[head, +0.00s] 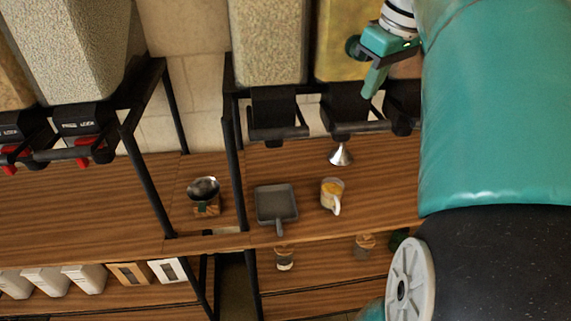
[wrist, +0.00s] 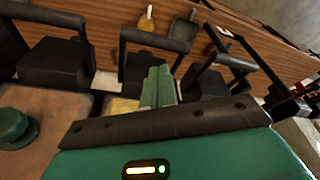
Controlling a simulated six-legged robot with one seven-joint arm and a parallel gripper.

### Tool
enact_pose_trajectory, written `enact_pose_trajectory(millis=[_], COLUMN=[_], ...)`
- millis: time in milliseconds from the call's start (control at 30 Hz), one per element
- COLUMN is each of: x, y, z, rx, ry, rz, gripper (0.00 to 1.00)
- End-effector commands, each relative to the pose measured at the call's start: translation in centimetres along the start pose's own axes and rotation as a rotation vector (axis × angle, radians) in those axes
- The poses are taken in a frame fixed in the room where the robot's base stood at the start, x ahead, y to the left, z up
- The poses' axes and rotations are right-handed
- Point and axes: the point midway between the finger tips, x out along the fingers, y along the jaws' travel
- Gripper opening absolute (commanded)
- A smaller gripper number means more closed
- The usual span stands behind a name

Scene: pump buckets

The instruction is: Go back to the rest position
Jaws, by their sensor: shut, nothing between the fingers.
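My gripper (head: 374,82) is at the upper right in the head view, in front of the row of bulk dispensers. Its green fingers are together with nothing between them. In the wrist view my gripper (wrist: 158,85) points toward the black dispenser handles. It overlaps the middle dispenser's black outlet (wrist: 135,70) in the picture; I cannot tell whether they touch. In the head view this black outlet (head: 346,103) is just left of and below my fingertips. My green arm covers the right side of the head view and hides what is behind it.
On the wooden shelf below stand a cup with yellow contents (head: 331,192), a grey square pan (head: 276,204), a metal funnel (head: 341,155) and a metal pot (head: 204,192). Black uprights (head: 147,185) divide the shelves. Several white containers (head: 46,281) stand on the lower left shelf.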

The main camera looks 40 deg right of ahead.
Motion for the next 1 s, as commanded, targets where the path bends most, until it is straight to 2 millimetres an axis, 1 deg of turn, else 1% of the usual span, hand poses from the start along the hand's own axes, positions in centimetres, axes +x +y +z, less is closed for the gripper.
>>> enact_pose_trajectory(millis=[133, 267, 1000], x=[-1.6, -2.4, -2.5], y=[0.0, 0.0, 0.0], z=[-0.5, -0.7, -0.5], rx=[-0.001, -0.001, 0.0], ry=[0.0, -0.001, -0.001], rz=[0.0, 0.0, 0.0], gripper=[0.0, 0.0, 0.0])
